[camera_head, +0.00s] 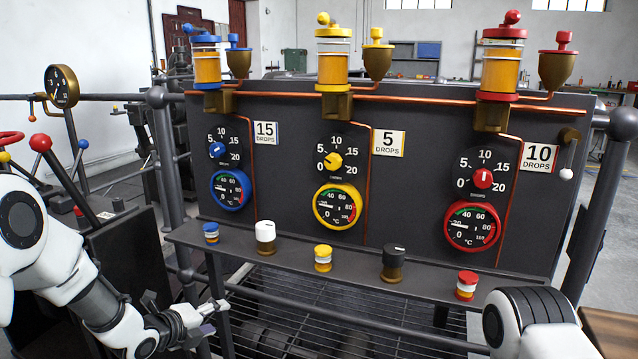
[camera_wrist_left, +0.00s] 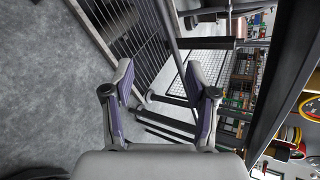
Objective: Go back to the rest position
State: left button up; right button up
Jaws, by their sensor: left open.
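My left gripper (camera_head: 205,317) is at the lower left of the head view, below and left of the control panel's shelf. In the left wrist view its two fingers (camera_wrist_left: 162,110) are spread apart with nothing between them. Beyond the fingers are a metal grating and grey floor. My right arm shows at the lower right of the head view, but its gripper is out of the picture.
A dark panel (camera_head: 285,190) carries blue, yellow and red oilers, dials and gauges. Its shelf (camera_head: 345,268) holds several small coloured knobs. A railing post (camera_head: 165,150) and levers (camera_head: 62,165) stand near my left arm. Grating (camera_head: 330,320) lies below the shelf.

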pick_arm(q)
jog(key=s+d+f+n+g, duration=0.1)
jog(key=s+f+n+g, duration=0.1)
jog(key=s+f, duration=0.4)
jog(key=s+f+n+g, duration=0.1)
jog(key=s+f, duration=0.3)
jog(key=f, duration=0.4)
jog(key=s+f+n+g+y, duration=0.25)
jog(key=s+f+n, duration=0.4)
jog(key=s, duration=0.55)
jog(key=s+f+n+g+y, duration=0.1)
jog(key=s+f+n+g, duration=0.45)
jog(key=s, duration=0.75)
jog(key=s+a+n+y, duration=0.1)
jog(key=s+a+n, duration=0.35)
jog(key=n, duration=0.75)
notch_tip(320, 180, up, 26)
jog(key=s+d+p, duration=0.1)
jog(key=p, duration=2.4)
jog(key=shift+s+d+p, duration=0.3)
jog(key=shift+d+p, duration=0.1)
jog(key=shift+r, duration=0.15)
